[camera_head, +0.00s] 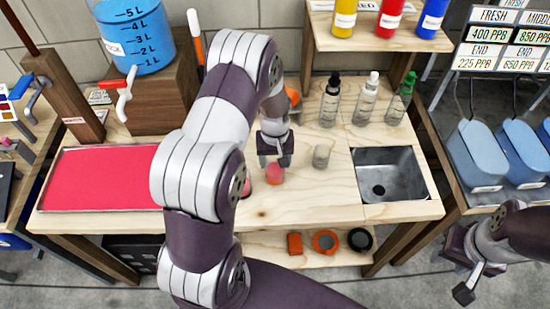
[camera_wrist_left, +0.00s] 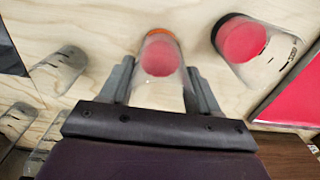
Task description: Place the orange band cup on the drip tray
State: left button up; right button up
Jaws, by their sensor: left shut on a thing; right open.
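The orange band cup (camera_head: 275,173) is a small clear cup with pinkish-red contents, near the middle of the wooden table. It also shows in the left wrist view (camera_wrist_left: 160,62), with the orange band at its far end. My left gripper (camera_head: 275,157) is above it in the head view and shut on it, a finger on each side. I cannot tell whether the cup touches the table. The red-surfaced tray (camera_head: 105,180), seemingly the drip tray, lies flat to the left, partly hidden by my left arm. My right gripper (camera_head: 464,276) is open and empty, low at the right.
Another clear cup with red contents (camera_wrist_left: 243,40) stands beside the held cup, mostly behind my arm in the head view. An empty clear cup (camera_head: 321,156) and a sink (camera_head: 405,163) are to the right. Several bottles (camera_head: 364,100) stand behind. A blue container (camera_head: 135,38) is at back left.

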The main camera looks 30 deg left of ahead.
pick_arm(q)
jog(key=shift+f, duration=0.15)
jog(key=o, duration=1.1)
